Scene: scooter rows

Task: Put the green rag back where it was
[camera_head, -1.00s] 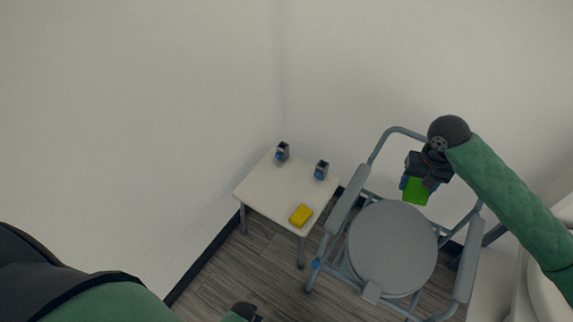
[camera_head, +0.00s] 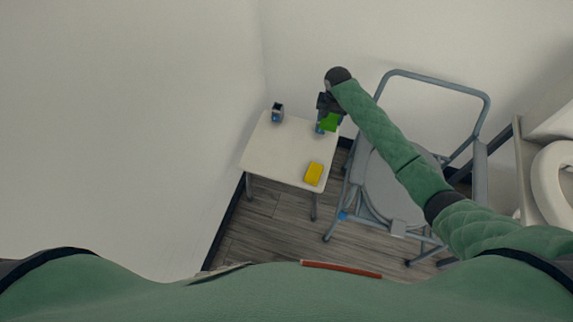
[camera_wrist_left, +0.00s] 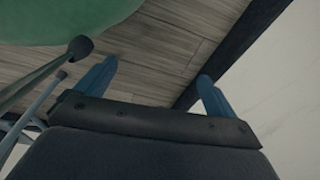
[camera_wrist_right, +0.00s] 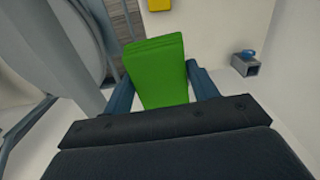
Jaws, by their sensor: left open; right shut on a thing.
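The green rag (camera_head: 329,123) is a bright green folded block, held in my right gripper (camera_head: 327,114) above the back right corner of the small white table (camera_head: 283,153). In the right wrist view the rag (camera_wrist_right: 158,72) sits between the two blue fingers of my right gripper (camera_wrist_right: 160,85), which is shut on it. My left gripper (camera_wrist_left: 155,88) is open and empty in the left wrist view, with floor beyond its fingers. The left gripper does not show in the head view.
A yellow block (camera_head: 313,174) lies at the table's front right corner. A small grey holder with blue (camera_head: 277,113) stands at its back left. A grey commode chair (camera_head: 391,190) stands right of the table, and a white toilet (camera_head: 556,178) farther right. The table's middle is clear.

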